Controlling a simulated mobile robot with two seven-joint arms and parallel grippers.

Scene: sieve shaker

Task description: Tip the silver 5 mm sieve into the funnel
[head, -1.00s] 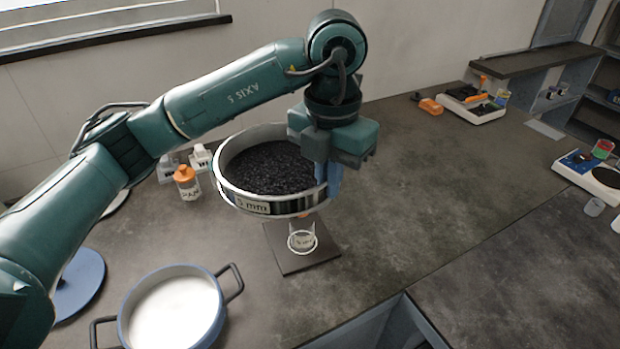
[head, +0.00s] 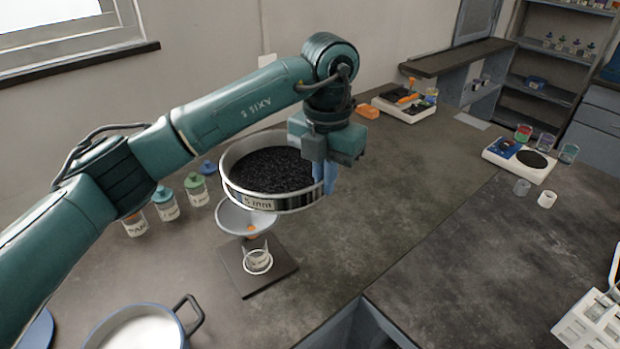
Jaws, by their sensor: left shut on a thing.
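The silver 5 mm sieve (head: 262,202) is full of dark granules (head: 270,170) and held about level in the air. My left gripper (head: 325,172) is shut on its right rim. The funnel (head: 238,218) shows below the sieve's front left edge, partly hidden by it. Under the funnel, a small clear beaker (head: 257,260) stands on a dark square plate (head: 270,281). My right gripper is not in view.
A blue-rimmed pot (head: 130,315) of white material stands at the front left. Several capped jars (head: 165,204) stand at the left behind my arm. A scale (head: 520,158) with cups nearby is at the right. The middle of the bench is clear.

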